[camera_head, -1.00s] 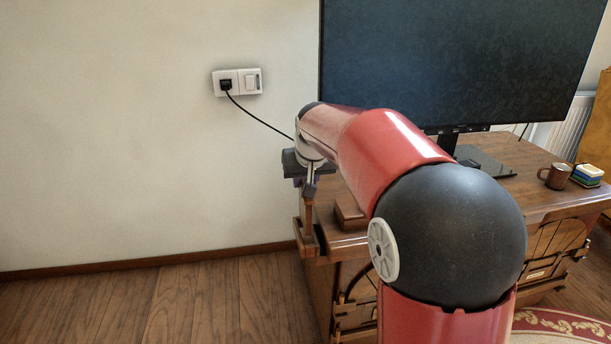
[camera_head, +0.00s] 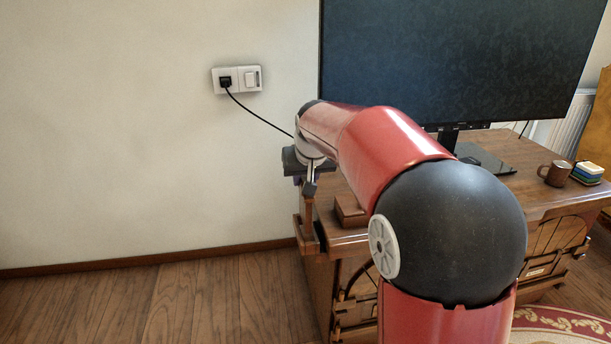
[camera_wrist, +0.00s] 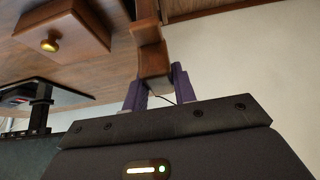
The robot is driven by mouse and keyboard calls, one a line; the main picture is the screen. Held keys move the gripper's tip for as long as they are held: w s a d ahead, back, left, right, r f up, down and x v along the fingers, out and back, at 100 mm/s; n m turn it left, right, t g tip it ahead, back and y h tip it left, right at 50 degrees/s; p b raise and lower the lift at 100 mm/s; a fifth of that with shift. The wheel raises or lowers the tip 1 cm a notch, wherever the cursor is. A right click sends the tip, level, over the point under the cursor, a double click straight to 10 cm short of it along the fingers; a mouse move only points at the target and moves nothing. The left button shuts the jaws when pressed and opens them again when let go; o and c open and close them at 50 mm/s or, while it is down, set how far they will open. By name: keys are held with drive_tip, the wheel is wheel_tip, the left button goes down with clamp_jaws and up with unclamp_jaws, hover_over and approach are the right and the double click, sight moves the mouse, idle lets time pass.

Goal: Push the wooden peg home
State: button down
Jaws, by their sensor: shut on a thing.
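My gripper (camera_wrist: 159,76) has purple fingers, one on each side of a brown wooden piece (camera_wrist: 151,42), and is shut on it. In the head view the wooden piece (camera_head: 307,219) hangs upright below my gripper (camera_head: 308,188), beside the desk's left front corner. Its lower end is by a small wooden ledge there. I cannot tell whether it sits in a hole or how deep.
A small wooden block (camera_head: 349,211) lies near the peg; a brass knob (camera_wrist: 50,42) shows in the wrist view. Floor at left is clear.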

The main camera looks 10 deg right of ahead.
sight(310, 201)
drive_tip(key=shift+f+b, duration=4.2)
drive_tip(key=shift+f, duration=1.35)
drive_tip(key=c, duration=1.1)
unclamp_jaws()
drive_tip(key=shift+o, duration=0.2)
drive_tip(key=p+v, duration=0.1)
drive_tip(key=v, duration=0.7)
drive_tip(key=shift+w, duration=0.1)
drive_tip(key=s+d+f+g+p, duration=0.1)
drive_tip(key=s+p, duration=0.5)
drive_tip(key=s, duration=2.3)
drive_tip(key=shift+s+d+f+p, duration=0.2)
drive_tip(key=shift+s+d+p, duration=0.15)
